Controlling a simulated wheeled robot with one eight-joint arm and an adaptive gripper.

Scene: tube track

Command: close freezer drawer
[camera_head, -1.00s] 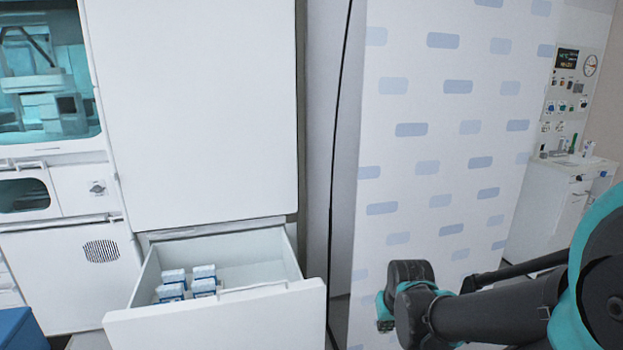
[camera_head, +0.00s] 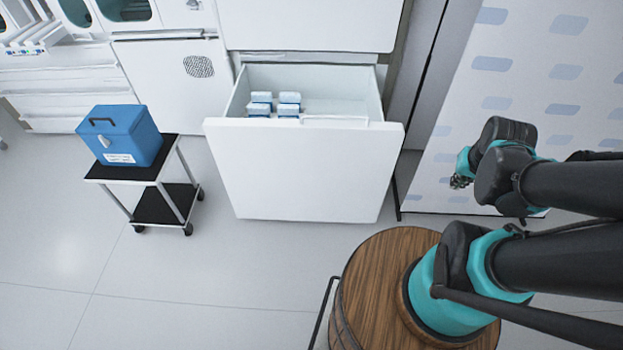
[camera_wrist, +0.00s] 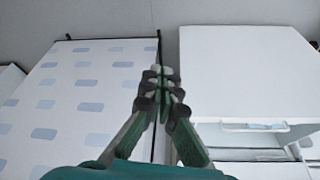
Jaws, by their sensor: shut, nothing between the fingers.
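The freezer drawer (camera_head: 300,170) is pulled out below the white freezer body (camera_head: 310,22). Its front is a plain white panel with a white handle (camera_head: 335,121) along the top edge. Several small white and blue boxes (camera_head: 288,104) stand inside the drawer at the left. My gripper (camera_head: 458,182) is to the right of the drawer, apart from it, beside the patterned wall. In the wrist view my gripper (camera_wrist: 160,75) is shut and empty. The freezer also shows there at the right (camera_wrist: 245,75), with a handle-like strip below it.
A blue box (camera_head: 124,136) stands on a small black wheeled cart (camera_head: 150,170) to the left of the drawer. The white panel with blue patches (camera_head: 500,100) is at the right. The floor (camera_head: 230,270) in front of the drawer is clear.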

